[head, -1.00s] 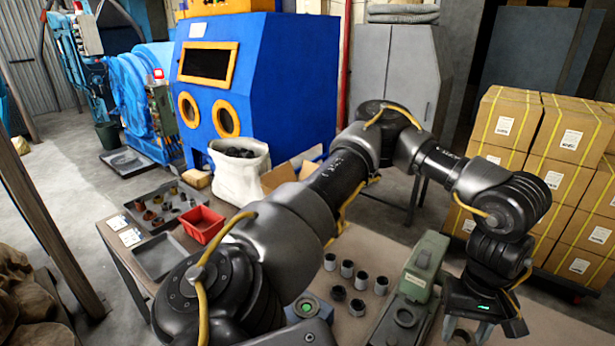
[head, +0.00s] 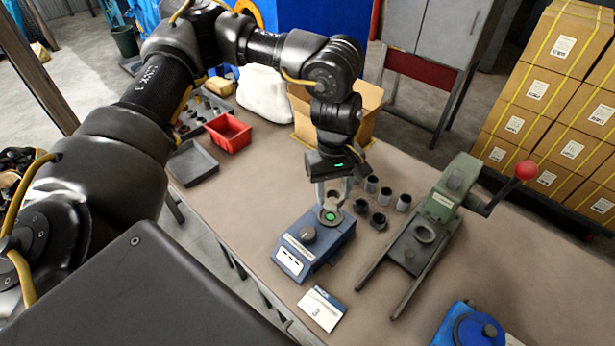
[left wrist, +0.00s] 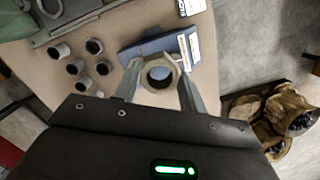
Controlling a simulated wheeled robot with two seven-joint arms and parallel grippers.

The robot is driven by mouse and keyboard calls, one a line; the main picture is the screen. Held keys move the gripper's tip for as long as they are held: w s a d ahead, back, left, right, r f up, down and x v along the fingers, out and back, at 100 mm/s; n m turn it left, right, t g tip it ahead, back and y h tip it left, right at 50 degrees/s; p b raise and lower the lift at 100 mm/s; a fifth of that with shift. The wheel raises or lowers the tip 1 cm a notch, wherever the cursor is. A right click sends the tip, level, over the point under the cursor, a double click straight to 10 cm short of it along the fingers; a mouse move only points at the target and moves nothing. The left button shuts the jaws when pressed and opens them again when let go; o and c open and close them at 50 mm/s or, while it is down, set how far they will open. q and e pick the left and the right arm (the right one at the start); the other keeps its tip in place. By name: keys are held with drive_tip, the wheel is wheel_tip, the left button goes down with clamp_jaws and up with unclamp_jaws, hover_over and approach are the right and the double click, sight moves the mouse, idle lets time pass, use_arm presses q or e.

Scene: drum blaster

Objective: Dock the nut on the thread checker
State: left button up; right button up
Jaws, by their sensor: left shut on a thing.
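The thread checker is a blue box (head: 300,258) with a dark knob, white labels and a green-lit round spot at its far end. It stands on the table in the head view and shows partly in the left wrist view (left wrist: 150,47). My left gripper (head: 332,205) points down over the checker's far end. Its fingers are shut on the nut (left wrist: 160,73), a grey-brown ring with an open hole, seen between the fingertips in the left wrist view. I cannot tell whether the nut touches the checker. My right gripper is not in view.
Several dark cylindrical sleeves (head: 403,203) stand just right of the gripper. A green press (head: 448,190) with a red-knobbed lever is farther right. A red bin (head: 229,133) and grey tray (head: 193,163) are at left.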

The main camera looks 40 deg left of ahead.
use_arm(q)
drive_tip(key=w+a+f+n+p, duration=0.4)
drive_tip(key=w+f+n+p, duration=0.2)
drive_tip(key=f, duration=0.5)
drive_tip(key=w+n, duration=0.1)
drive_tip(key=n, duration=0.1)
drive_tip(key=shift+w+n+t, duration=0.3)
drive_tip(key=shift+w+t, duration=0.05)
drive_tip(key=shift+t, duration=0.05)
drive_tip(key=shift+a+f, duration=0.1)
drive_tip(key=shift+f, duration=0.1)
drive_tip(key=shift+f+b, duration=2.15)
drive_tip(key=shift+f, duration=0.6)
drive_tip(key=shift+b, duration=0.35)
drive_tip(key=shift+f+b, duration=0.6)
drive_tip(key=shift+b, duration=0.05)
drive_tip(key=o, duration=0.8)
